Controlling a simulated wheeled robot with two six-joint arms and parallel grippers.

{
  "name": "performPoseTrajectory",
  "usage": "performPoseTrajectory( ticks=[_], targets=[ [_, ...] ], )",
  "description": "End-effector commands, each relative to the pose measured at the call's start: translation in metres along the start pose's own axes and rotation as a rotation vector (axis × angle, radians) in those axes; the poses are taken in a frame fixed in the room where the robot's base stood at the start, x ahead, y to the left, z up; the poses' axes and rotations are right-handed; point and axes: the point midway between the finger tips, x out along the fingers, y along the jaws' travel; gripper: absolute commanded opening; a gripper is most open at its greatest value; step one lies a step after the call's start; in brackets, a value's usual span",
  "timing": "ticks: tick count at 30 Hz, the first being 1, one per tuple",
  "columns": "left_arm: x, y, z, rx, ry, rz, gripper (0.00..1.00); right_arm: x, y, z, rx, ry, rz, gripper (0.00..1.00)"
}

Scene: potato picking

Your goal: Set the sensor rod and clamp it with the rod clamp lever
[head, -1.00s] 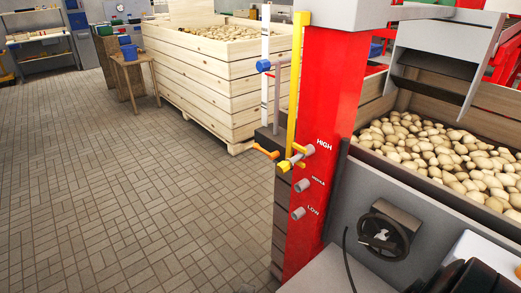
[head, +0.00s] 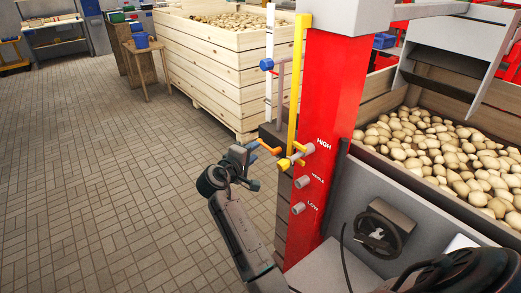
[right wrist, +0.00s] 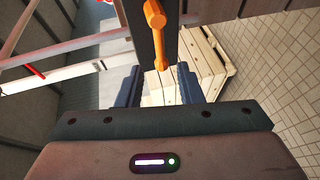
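The orange clamp lever (head: 268,147) sticks out low beside the red post. In the right wrist view the orange lever (right wrist: 155,20) points toward my right gripper, its tip between the fingers. My right gripper (head: 254,166) is open, close to the lever's left end; I cannot tell whether it touches. The fingers (right wrist: 158,68) are apart with nothing clamped. My left gripper is not in view.
The red post (head: 331,100) carries pegs labelled HIGH, MIDDLE and LOW. A yellow bar (head: 298,70) ends in a yellow handle at the HIGH peg. A potato bin lies right; a wooden crate (head: 210,60) stands behind. The tiled floor at left is clear.

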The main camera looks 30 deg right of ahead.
Motion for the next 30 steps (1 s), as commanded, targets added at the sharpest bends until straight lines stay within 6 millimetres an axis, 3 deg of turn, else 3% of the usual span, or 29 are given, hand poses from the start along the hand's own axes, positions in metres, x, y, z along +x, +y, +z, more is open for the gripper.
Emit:
performPoseTrajectory(
  ticks=[3,9,20,26,30],
  targets=[
    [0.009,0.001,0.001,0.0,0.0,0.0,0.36,0.024,-0.002,0.0,-0.001,-0.001,0.003,0.33],
    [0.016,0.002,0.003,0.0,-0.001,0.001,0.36,0.046,-0.002,0.0,0.0,0.0,0.001,0.33],
    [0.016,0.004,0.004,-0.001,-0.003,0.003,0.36,0.052,-0.001,-0.001,0.0,0.001,-0.002,0.33],
    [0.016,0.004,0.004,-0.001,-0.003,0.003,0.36,0.052,-0.001,0.0,0.0,0.001,-0.002,0.0],
    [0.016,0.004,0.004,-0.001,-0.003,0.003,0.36,0.052,-0.001,-0.001,0.001,0.002,-0.002,0.0]
  ],
)
